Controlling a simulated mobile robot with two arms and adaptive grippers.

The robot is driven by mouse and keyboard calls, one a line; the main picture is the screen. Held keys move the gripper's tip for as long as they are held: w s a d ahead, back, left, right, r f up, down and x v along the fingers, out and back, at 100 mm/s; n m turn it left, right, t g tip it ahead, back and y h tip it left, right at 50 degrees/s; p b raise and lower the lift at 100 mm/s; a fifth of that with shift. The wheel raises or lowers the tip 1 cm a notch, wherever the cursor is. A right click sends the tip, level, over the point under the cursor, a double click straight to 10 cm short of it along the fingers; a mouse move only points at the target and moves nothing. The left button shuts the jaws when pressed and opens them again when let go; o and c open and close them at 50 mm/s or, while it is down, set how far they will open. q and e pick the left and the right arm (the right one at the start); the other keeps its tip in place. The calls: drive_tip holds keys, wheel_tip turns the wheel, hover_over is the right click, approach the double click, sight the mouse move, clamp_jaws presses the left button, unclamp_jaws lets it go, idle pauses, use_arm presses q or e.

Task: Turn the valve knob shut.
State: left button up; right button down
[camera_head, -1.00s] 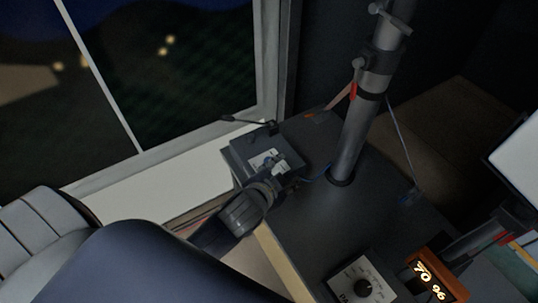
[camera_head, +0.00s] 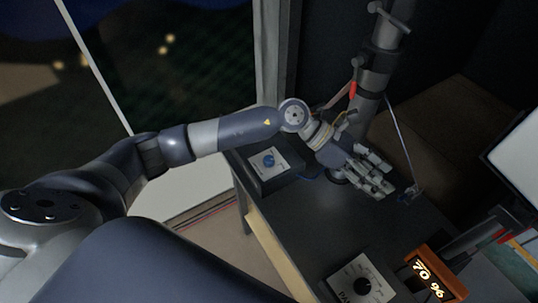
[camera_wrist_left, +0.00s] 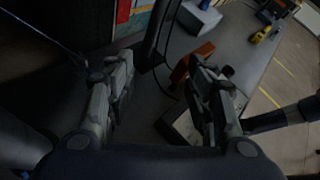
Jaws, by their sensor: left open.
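The blue knob (camera_head: 268,160) sits on a white label plate on top of a dark box (camera_head: 283,180) at the back left corner of the dark table. It is uncovered in the head view; I cannot tell its turn angle. A second, black knob (camera_head: 366,287) sits on a white-faced panel at the table's front. My left arm passes just behind the blue knob. My left gripper (camera_head: 384,178) is open and empty, over the table to the right of the blue knob and apart from it. Its two fingers also show in the left wrist view (camera_wrist_left: 160,68). My right gripper is out of view.
A grey pole (camera_head: 368,108) stands on the table just behind my left gripper, with thin cables beside it. An orange display reading 70 % (camera_head: 436,272) and a pale screen (camera_head: 515,160) are at the right. The middle of the table (camera_head: 310,225) is clear.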

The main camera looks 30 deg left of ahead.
use_arm(q)
drive_tip(key=w+a+f+m+g+y, duration=0.1)
drive_tip(key=a+f+y, duration=0.2)
drive_tip(key=a, duration=0.2)
drive_tip(key=w+a+f+m+y, duration=0.2)
drive_tip(key=a+y, duration=0.1)
drive_tip(key=a, duration=0.3)
drive_tip(key=y, duration=0.7)
hover_over(269, 158)
drive_tip(key=shift+m+g, duration=0.3)
wheel_tip(269, 158, down, 10)
drive_tip(key=p, duration=0.3)
drive_tip(key=shift+s+p, duration=0.1)
drive_tip(key=shift+p, duration=0.3)
drive_tip(key=shift+f, duration=0.45)
drive_tip(key=shift+c, duration=0.3)
drive_tip(key=c, duration=1)
